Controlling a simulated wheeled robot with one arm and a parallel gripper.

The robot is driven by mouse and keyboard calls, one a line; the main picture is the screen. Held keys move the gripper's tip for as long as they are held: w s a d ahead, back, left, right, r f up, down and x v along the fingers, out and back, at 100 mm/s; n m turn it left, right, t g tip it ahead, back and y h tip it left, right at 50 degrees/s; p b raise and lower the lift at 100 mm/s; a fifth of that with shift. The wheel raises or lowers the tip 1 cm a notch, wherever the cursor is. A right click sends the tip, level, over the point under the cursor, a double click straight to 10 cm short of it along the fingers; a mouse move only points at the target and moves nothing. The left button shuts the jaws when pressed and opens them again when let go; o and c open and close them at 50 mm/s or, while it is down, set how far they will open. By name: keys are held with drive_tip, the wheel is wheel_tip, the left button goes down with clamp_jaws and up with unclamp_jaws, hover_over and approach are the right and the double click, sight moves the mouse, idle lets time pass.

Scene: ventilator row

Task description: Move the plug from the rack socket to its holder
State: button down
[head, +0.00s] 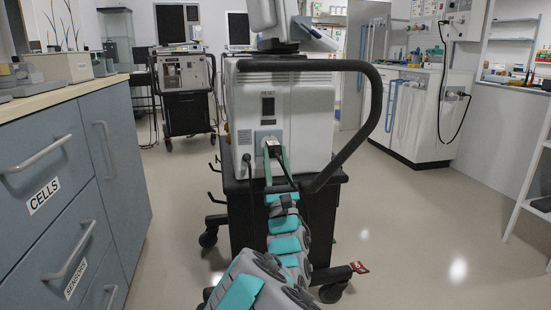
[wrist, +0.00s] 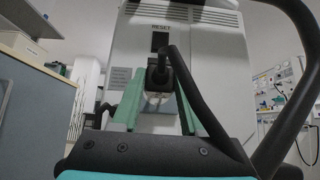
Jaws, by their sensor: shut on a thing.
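The plug (wrist: 158,74) is black, with a thick black cable that bends down to the right in the wrist view. It also shows in the head view (head: 273,149), at the light grey socket plate on the back of the white ventilator unit (head: 305,115). The plug is against or just in front of that plate; I cannot tell how deep it sits. My gripper (head: 271,163) reaches up to it from below. Its green fingers (wrist: 157,108) stand on both sides of the plug, shut on it. The socket opening is hidden behind the plug. I cannot pick out the holder for certain.
A black cart handle (head: 375,100) curves around the unit's right side. Black hooks (head: 214,166) and another black cable (head: 247,170) are on the left. A blue drawer cabinet (head: 75,190) stands left. Floor (head: 410,230) is free on the right.

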drive_tip(key=shift+w+a+p, duration=0.25)
drive_tip(key=shift+w+p, duration=0.1)
drive_tip(key=shift+w, duration=0.6)
idle(0.8)
drive_tip(key=shift+c, duration=1.7)
unclamp_jaws()
